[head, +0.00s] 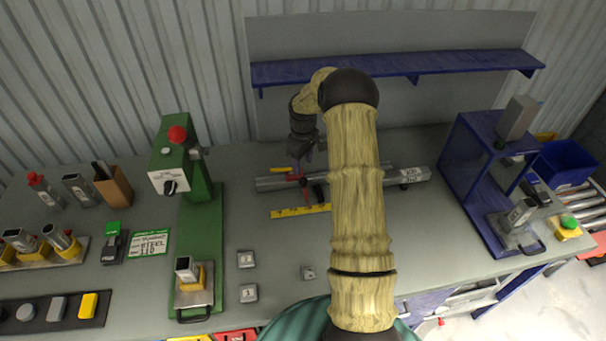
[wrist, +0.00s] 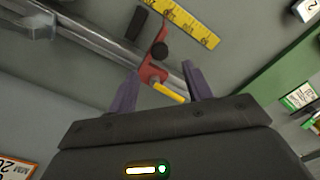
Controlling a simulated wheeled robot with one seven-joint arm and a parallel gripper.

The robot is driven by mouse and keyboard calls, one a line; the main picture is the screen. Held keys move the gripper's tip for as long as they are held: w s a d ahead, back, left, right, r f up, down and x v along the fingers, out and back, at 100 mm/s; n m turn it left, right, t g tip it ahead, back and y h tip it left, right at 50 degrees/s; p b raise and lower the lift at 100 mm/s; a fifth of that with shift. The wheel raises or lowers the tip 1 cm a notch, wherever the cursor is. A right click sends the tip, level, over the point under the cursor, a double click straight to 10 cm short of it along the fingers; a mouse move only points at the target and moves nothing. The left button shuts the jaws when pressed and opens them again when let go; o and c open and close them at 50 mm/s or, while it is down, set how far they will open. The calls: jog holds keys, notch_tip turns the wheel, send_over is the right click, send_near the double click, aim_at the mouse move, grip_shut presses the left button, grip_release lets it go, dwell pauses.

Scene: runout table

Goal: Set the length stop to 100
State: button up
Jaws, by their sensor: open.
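The length stop is a red piece on a metal rail (head: 270,183). Contact cannot be told. In the head view my gripper (head: 301,164) is over the rail, and my arm hides part of it.
A green press (head: 203,210) stands left of the rail and a blue press frame (head: 475,180) right of it. A blue shelf (head: 400,66) runs behind. A green card (head: 149,243) reads steel and apparently 110. Small metal blocks (head: 248,293) lie in front.

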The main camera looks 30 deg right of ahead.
aim_at(303, 180)
notch_tip(303, 180, down, 8)
jog(key=shift+r+p, duration=0.25)
jog(key=shift+p, duration=0.85)
jog(key=shift+c, duration=0.4)
grip_shut()
